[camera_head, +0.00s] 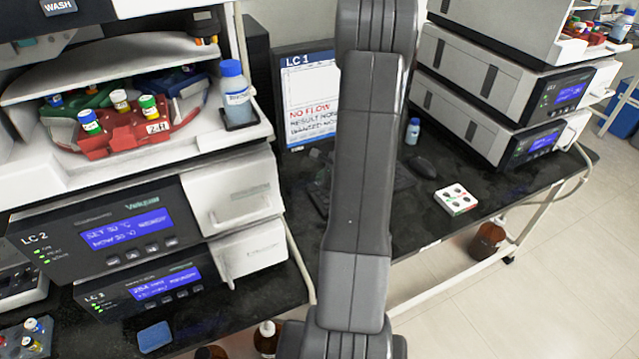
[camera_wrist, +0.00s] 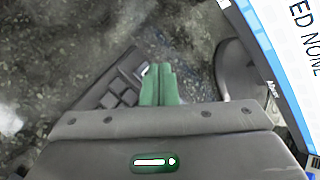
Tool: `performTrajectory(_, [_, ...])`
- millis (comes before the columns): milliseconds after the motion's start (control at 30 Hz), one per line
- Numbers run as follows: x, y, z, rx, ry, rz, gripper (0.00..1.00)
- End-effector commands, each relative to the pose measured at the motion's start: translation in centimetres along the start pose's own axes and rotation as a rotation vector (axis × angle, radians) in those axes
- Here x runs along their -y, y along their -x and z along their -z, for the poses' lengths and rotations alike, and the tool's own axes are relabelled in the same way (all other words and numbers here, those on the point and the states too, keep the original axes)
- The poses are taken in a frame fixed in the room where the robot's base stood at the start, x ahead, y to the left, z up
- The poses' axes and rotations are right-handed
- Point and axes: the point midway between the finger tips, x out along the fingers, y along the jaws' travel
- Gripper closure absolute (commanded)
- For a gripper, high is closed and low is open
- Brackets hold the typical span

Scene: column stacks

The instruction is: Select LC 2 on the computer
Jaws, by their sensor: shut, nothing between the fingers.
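The computer monitor (camera_head: 305,75) stands at the back of the bench, partly hidden behind my arm. Its screen reads "LC 1" at the top, with "NO FLOW" in red and result lines below. In the wrist view the screen (camera_wrist: 292,35) shows at the top right, tilted, with "ED NONE" readable. The keyboard (camera_wrist: 118,88) lies on the bench beneath my gripper (camera_wrist: 160,72), whose green fingers are shut and empty. In the head view my arm hides the gripper and much of the keyboard. A dark mouse (camera_head: 423,166) lies right of my arm.
The left instrument stack (camera_head: 105,240) bears an "LC 2" label and holds a red vial rack (camera_head: 140,133) and a blue-capped bottle (camera_head: 235,88). Another stack (camera_head: 490,85) stands at the right. A small white box (camera_head: 456,199) and small bottle (camera_head: 412,131) stand on the bench.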

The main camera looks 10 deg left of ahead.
Motion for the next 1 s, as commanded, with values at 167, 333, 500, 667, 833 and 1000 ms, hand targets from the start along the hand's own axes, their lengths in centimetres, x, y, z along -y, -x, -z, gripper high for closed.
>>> performTrajectory(167, [-0.07,-0.09,0.07,0.000,0.000,0.000,1.00])
performTrajectory(333, [-0.16,-0.22,0.16,0.000,0.000,0.000,1.00])
performTrajectory(500, [-0.24,-0.33,0.25,0.000,0.000,0.000,1.00])
performTrajectory(667, [-0.32,-0.44,0.32,0.000,0.001,0.000,1.00])
performTrajectory(833, [-0.41,-0.56,0.41,0.000,0.001,0.000,1.00])
performTrajectory(1000, [-0.42,-0.57,0.42,0.000,0.001,0.000,1.00])
